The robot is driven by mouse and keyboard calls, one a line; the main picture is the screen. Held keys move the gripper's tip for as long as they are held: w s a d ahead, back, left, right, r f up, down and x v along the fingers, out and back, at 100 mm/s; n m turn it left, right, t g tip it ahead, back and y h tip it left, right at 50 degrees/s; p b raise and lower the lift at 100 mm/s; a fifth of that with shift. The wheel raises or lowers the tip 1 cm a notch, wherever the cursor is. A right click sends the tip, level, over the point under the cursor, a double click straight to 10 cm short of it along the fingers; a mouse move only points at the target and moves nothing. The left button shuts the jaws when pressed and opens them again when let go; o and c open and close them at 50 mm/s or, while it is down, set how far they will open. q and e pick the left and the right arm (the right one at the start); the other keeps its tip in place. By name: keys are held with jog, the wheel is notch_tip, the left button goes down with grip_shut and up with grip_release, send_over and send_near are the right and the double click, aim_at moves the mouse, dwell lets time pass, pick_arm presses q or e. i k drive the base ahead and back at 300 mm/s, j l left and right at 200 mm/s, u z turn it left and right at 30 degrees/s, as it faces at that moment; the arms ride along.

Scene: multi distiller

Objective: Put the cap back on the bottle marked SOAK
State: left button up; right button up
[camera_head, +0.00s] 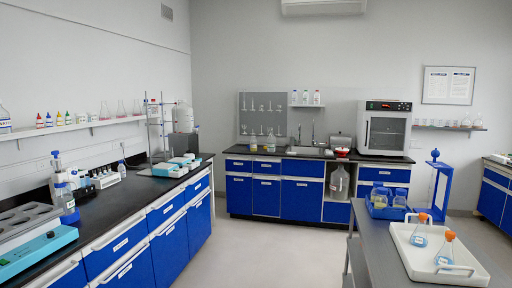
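I cannot tell which bottle is marked SOAK, as the labels are too small to read, and I see no loose cap clearly. Two clear flasks with orange tops stand in a white tray (463,272) on the grey table at the right: one farther back (419,237) and one nearer (445,253). Several squat jars with blue lids sit in a blue crate (386,212) behind the tray. On the left bench a bottle dispenser with a blue lower part (69,208) stands near the front edge. Neither of my grippers is in view.
A blue stand (436,190) rises behind the tray. The black left bench (105,212) holds a teal-sided device (38,252) and other instruments. Blue cabinets with a sink and an oven (385,130) line the back wall. The floor (270,250) between bench and table is clear.

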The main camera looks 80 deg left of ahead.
aim_at(254, 142)
jog(key=u, duration=2.85)
jog(key=i+z, duration=0.2)
jog(key=i, duration=4.75)
jog(key=i+l+u, duration=0.1)
jog(key=i, duration=0.3)
jog(key=i+l+u, duration=0.15)
jog(key=i, duration=0.25)
jog(key=i+j+z, duration=0.1)
jog(key=z, duration=0.65)
